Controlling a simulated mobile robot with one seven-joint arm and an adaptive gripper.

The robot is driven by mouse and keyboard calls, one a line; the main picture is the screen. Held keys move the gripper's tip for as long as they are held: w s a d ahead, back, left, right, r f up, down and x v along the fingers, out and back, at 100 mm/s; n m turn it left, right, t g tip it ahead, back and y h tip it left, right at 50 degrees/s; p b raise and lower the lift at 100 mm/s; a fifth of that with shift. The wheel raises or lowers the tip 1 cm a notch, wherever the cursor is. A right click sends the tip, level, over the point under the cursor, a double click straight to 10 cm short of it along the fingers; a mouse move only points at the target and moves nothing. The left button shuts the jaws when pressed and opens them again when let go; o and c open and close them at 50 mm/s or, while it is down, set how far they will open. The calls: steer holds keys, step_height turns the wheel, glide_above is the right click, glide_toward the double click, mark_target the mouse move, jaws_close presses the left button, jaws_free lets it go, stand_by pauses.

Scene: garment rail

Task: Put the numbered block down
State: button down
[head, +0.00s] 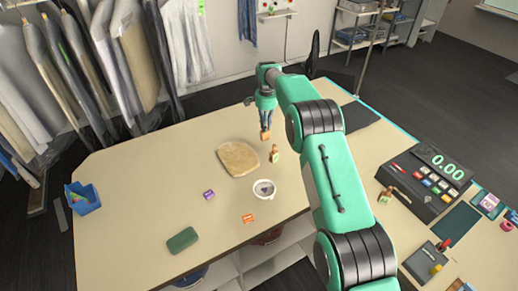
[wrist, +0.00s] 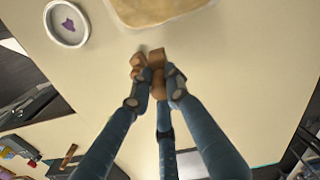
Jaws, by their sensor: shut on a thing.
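My gripper (head: 265,128) is above the far part of the tan table, pointing down. Its fingers are shut on a small orange-brown block (head: 265,137). A purple block (head: 208,195) with pale marks and an orange block (head: 249,218) with pale marks lie apart on the table.
A tan pad (head: 238,158), a small wooden-handled item (head: 275,154) and a white dish (head: 264,189) are near the gripper. A green case (head: 182,240) and blue bin (head: 84,200) lie left, a till (head: 427,180) right. The table's left middle is clear.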

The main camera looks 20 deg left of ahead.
mark_target(265, 137)
steer(key=shift+f, duration=0.6)
steer(key=shift+f+p, duration=0.4)
steer(key=shift+f, duration=2.7)
steer(key=shift+f, duration=0.1)
steer(key=shift+f+p, duration=0.3)
steer(key=shift+f, duration=1.45)
steer(key=shift+f, duration=0.2)
steer(key=c, duration=1.7)
jaws_free()
steer(key=shift+o, duration=0.2)
steer(key=shift+r, duration=0.15)
